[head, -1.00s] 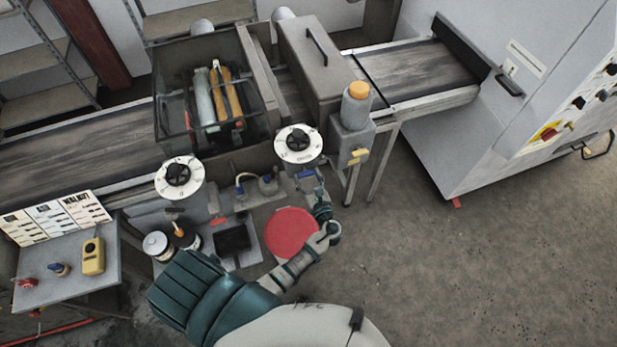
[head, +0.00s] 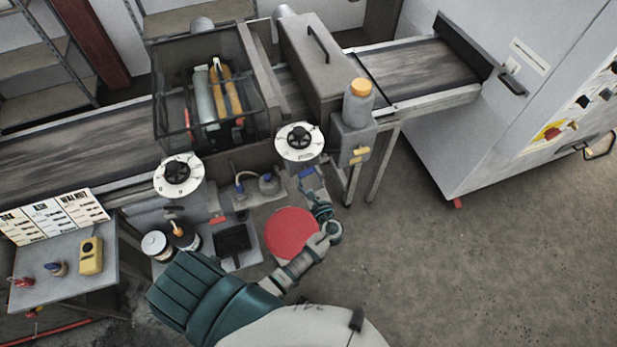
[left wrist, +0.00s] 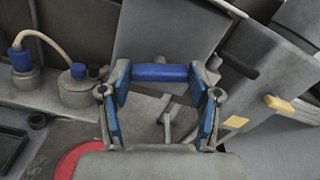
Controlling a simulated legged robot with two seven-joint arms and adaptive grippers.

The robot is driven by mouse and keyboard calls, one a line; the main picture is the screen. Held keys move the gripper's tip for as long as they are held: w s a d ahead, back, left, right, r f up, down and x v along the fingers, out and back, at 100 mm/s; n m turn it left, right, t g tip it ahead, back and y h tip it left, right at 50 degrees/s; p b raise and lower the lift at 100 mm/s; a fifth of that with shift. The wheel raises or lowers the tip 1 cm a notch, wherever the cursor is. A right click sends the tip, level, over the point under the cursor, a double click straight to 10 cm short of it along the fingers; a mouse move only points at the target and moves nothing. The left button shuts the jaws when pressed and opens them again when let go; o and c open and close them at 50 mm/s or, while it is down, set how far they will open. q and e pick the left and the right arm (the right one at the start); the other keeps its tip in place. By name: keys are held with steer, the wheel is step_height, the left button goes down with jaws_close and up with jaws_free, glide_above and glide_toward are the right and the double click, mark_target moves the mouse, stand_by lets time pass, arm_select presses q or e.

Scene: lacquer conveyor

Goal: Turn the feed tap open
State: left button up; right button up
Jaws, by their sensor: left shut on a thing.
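The feed tap's blue handle (head: 306,172) shows below the right-hand dial, at the front of the machine. In the left wrist view the blue handle (left wrist: 160,72) lies crosswise between the fingertips. My left gripper (head: 311,182) reaches up to it from below. In the left wrist view my left gripper (left wrist: 160,80) has its two blue-padded fingers at the two ends of the handle, shut on it. A grey stem with a crosspiece shows below the handle, between the fingers. The tap's body is partly hidden by the gripper. My right gripper is not in view.
Two white dials, left (head: 178,176) and right (head: 299,141), stand close by. The floor at right is clear.

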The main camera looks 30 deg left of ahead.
arm_select(q)
steer(key=n+b, duration=0.3)
steer(key=n, duration=0.1)
steer(key=n+b, duration=0.3)
steer(key=n, duration=0.1)
steer(key=f+n+b, duration=0.1)
steer(key=n+b, duration=0.1)
steer(key=n, duration=0.1)
steer(key=shift+s+n+b, duration=0.15)
steer(key=shift+n+b, duration=0.25)
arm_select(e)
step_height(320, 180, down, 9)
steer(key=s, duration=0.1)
arm_select(q)
steer(key=shift+n+b, duration=0.85)
steer(key=shift+n, duration=0.15)
steer(key=shift+s+n, duration=0.1)
steer(key=shift+n, duration=0.2)
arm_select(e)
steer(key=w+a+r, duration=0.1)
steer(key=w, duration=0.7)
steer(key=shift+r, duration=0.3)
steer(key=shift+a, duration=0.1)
arm_select(q)
steer(key=o, duration=0.9)
steer(key=shift+o, duration=1.2)
steer(key=shift+r, duration=0.15)
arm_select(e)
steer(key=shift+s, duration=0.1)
